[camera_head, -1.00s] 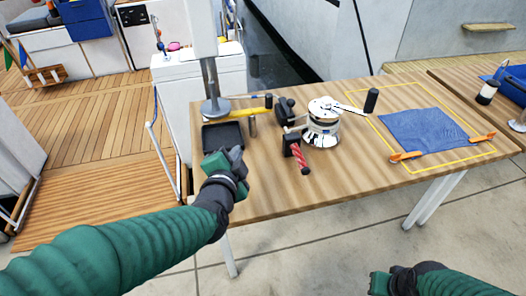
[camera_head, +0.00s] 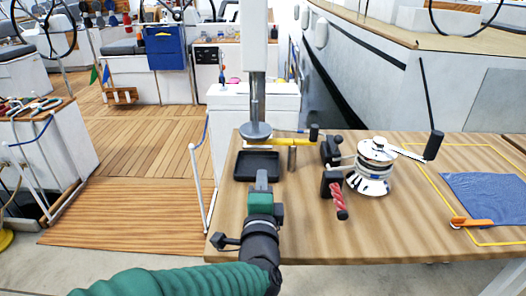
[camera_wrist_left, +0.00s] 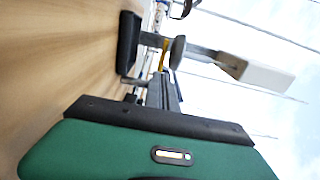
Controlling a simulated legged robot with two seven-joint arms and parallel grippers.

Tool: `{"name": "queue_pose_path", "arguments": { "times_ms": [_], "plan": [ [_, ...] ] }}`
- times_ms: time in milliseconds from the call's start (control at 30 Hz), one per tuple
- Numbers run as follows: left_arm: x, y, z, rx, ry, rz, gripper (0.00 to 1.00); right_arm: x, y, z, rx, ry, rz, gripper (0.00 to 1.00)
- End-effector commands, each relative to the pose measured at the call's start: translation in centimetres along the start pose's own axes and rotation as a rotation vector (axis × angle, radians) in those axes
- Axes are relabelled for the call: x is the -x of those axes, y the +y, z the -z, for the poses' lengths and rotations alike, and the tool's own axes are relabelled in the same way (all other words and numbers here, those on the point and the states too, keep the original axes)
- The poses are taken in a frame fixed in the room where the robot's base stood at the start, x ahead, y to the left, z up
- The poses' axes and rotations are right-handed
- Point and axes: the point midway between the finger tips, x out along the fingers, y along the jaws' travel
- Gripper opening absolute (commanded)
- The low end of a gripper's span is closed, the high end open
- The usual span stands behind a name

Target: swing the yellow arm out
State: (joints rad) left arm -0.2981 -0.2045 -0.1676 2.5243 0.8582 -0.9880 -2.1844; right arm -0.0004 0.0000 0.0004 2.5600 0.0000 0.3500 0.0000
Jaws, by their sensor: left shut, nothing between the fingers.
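The yellow arm (camera_head: 285,141) runs to the right from the round grey base of a post (camera_head: 255,131) at the back left of the wooden table, with a black knob at its right end. It also shows as a thin yellow strip in the left wrist view (camera_wrist_left: 163,57). My left gripper (camera_head: 262,176) is shut and empty. In the head view it appears in front of the black tray, nearer to me than the yellow arm and apart from it. A short metal pin (camera_head: 292,158) stands just below the yellow arm. My right gripper is out of view.
A black tray (camera_head: 245,173) lies in front of the post. A silver winch (camera_head: 372,170) with a crank handle and a red-handled clamp (camera_head: 337,197) stand to the right. A blue cloth (camera_head: 490,197) lies farther right. The table's front middle is clear.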

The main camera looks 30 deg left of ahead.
Motion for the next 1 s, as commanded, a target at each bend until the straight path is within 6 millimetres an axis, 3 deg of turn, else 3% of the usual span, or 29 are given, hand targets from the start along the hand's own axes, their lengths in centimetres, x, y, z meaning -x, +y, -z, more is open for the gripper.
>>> {"name": "queue_pose_path", "arguments": {
  "times_ms": [100,433,467,500,800,1000],
  "plan": [
    [-1.4,-1.1,-0.1,-0.010,-0.010,-0.006,0.00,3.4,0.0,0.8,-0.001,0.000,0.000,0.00],
    [-3.3,-0.9,-0.3,-0.005,0.000,-0.008,0.00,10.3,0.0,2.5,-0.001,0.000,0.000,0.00],
    [-4.2,0.3,-0.3,0.002,-0.002,-0.001,0.00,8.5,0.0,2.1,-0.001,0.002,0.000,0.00],
    [-5.1,0.5,-0.3,0.004,-0.003,0.001,0.00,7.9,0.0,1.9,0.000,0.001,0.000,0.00],
    [-10.8,0.4,-0.3,0.002,-0.002,0.001,0.00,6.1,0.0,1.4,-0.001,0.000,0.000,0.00],
    [-12.1,0.1,-0.3,0.001,0.000,-0.001,0.00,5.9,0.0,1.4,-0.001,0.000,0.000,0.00]
  ]
}}
